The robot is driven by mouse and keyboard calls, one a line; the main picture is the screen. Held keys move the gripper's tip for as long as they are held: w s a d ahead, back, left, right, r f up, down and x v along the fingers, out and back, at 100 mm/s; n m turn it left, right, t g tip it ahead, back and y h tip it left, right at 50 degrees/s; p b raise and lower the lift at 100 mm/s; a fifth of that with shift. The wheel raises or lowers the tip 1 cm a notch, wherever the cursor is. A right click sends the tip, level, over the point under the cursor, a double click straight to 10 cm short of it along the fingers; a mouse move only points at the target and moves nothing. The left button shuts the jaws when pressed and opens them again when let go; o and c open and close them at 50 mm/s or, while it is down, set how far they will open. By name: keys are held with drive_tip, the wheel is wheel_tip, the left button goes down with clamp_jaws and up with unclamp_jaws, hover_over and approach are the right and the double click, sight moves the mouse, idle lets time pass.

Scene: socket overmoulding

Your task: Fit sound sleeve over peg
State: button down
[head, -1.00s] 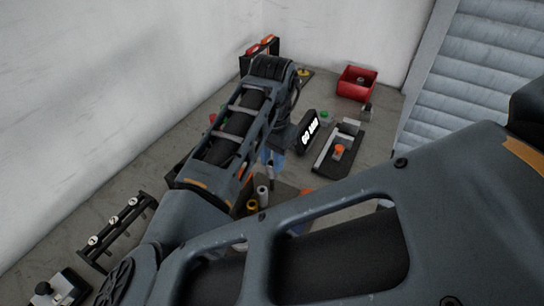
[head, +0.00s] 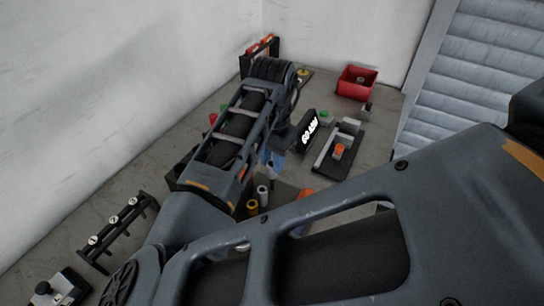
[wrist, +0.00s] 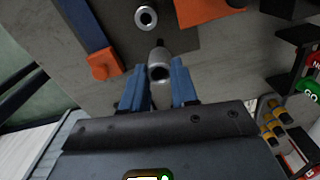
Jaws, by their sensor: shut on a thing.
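My gripper (wrist: 159,85) has blue fingers and is shut on a grey metal sleeve (wrist: 159,66). A second pale cylinder (head: 262,194) stands close by in the head view. In the wrist view, a ring-ended grey cylinder (wrist: 146,18) stands on a dark plate beyond the held sleeve, apart from it. I cannot make out a bare peg for certain.
A yellow-topped cylinder (head: 252,207) stands near the pale one. Orange blocks (wrist: 104,63) border the dark plate (wrist: 190,40). A black fixture with an orange knob (head: 339,150), a black sign (head: 309,132) and a red bin (head: 357,83) lie to the right. A black rack (head: 117,230) is at left.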

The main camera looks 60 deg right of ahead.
sight(272, 174)
drive_tip(key=shift+f, duration=2.8)
drive_tip(key=c, duration=0.8)
unclamp_jaws()
wheel_tip(272, 174, up, 8)
drive_tip(key=shift+f, duration=0.1)
